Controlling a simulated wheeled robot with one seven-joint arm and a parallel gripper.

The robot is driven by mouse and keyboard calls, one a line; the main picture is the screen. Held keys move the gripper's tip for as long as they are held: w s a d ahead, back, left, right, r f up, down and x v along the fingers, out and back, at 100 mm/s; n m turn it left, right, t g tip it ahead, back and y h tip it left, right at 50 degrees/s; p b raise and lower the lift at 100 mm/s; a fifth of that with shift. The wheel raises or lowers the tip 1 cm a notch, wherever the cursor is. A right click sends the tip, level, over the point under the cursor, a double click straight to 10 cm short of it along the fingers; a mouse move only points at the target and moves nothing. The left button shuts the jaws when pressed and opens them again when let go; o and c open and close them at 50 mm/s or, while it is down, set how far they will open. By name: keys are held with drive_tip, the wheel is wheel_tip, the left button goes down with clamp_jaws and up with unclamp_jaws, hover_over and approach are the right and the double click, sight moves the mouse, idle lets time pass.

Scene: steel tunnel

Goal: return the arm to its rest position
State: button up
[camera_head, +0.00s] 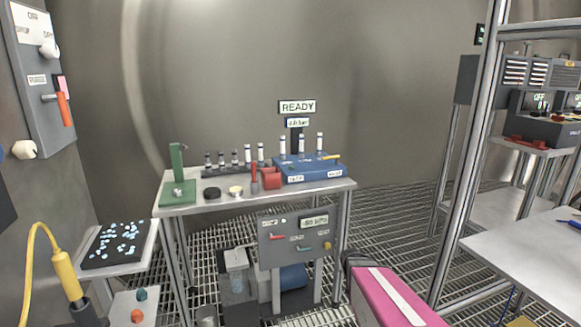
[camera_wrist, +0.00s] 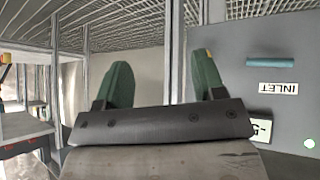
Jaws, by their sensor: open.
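My gripper (camera_wrist: 161,68) shows in the wrist view with its two green fingers wide apart and nothing between them. The wrist picture is upside down. A grey panel (camera_wrist: 285,95) with a teal handle (camera_wrist: 277,62) and an inverted INLET label stands to the right of the fingers, apart from them. My gripper cannot be made out in the head view.
A steel table (camera_head: 215,207) holds a blue rack (camera_head: 308,172), vials and a green stand (camera_head: 178,185). A metal frame post (camera_head: 465,170) and a bench (camera_head: 530,262) stand right. Grating floor lies between.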

drive_tip(key=s+a+r+g+y, duration=0.1)
drive_tip(key=s+a+r+g, duration=0.1)
drive_tip(key=s, duration=0.6)
drive_tip(key=s+a+r+g, duration=0.3)
drive_tip(key=s+r+g, duration=0.1)
drive_tip(key=s, duration=0.4)
drive_tip(key=shift+s+a+r+g+y, duration=0.2)
drive_tip(key=shift+s+a+g+y, duration=0.15)
drive_tip(key=shift+g, duration=0.55)
idle(1.0)
drive_tip(key=n+t+y, duration=0.5)
drive_tip(key=t+y, duration=0.1)
drive_tip(key=t, duration=1.1)
approach(328, 247)
drive_tip(key=x, duration=1)
drive_tip(key=shift+w+d, duration=0.1)
drive_tip(key=shift+w, duration=0.05)
drive_tip(key=shift+c, duration=0.3)
